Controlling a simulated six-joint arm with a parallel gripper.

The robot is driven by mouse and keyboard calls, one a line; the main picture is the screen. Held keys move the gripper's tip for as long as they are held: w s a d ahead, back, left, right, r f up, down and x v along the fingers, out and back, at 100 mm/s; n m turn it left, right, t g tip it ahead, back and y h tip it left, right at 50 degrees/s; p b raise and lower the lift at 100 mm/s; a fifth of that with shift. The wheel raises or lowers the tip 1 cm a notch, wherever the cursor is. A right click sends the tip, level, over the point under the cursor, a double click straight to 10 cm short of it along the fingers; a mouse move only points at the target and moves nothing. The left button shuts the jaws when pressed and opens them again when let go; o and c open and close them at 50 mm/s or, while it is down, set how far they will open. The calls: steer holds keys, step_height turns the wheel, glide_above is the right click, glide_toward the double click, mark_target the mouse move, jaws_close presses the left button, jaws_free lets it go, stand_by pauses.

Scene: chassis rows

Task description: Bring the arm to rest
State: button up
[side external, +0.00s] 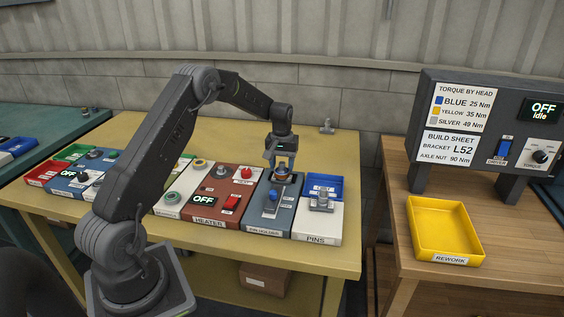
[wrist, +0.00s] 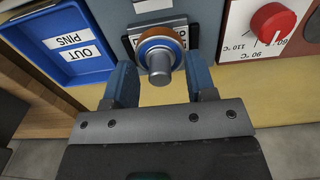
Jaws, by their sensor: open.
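My gripper (side external: 283,166) points down over the pin holder unit (side external: 263,219), at the right part of the yellow bench. It is open. In the wrist view my gripper (wrist: 161,80) has its blue-grey fingers on either side of a metal pin (wrist: 159,66) with a blue and orange ring (wrist: 161,41) around it. Gaps show between the fingers and the pin. The ring also shows as an orange spot (side external: 283,175) below the jaws in the side view. My arm is bent, reaching from its base at the front left over the bench.
Right of the pin holder is the pins unit (side external: 318,233) with a blue tray (wrist: 69,62). Left of it is the heater (side external: 222,208) with a red knob (wrist: 273,22). A wooden bench holds a yellow rework tray (side external: 445,247) and a torque display reading OFF (side external: 543,109).

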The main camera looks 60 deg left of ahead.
steer(key=shift+c, duration=0.3)
jaws_close()
steer(key=shift+r, duration=3.1)
steer(key=w+d+r, duration=0.1)
steer(key=w+d, duration=0.8)
steer(key=w, duration=0.1)
steer(key=shift+w+d+f, duration=0.1)
steer(key=shift+d+f, duration=0.05)
steer(key=shift+f, duration=2.2)
steer(key=shift+w+d+f, duration=0.1)
steer(key=shift+d+f, duration=0.05)
steer(key=shift+f, duration=2.15)
steer(key=shift+o, duration=0.3)
jaws_free()
steer(key=shift+s, duration=0.1)
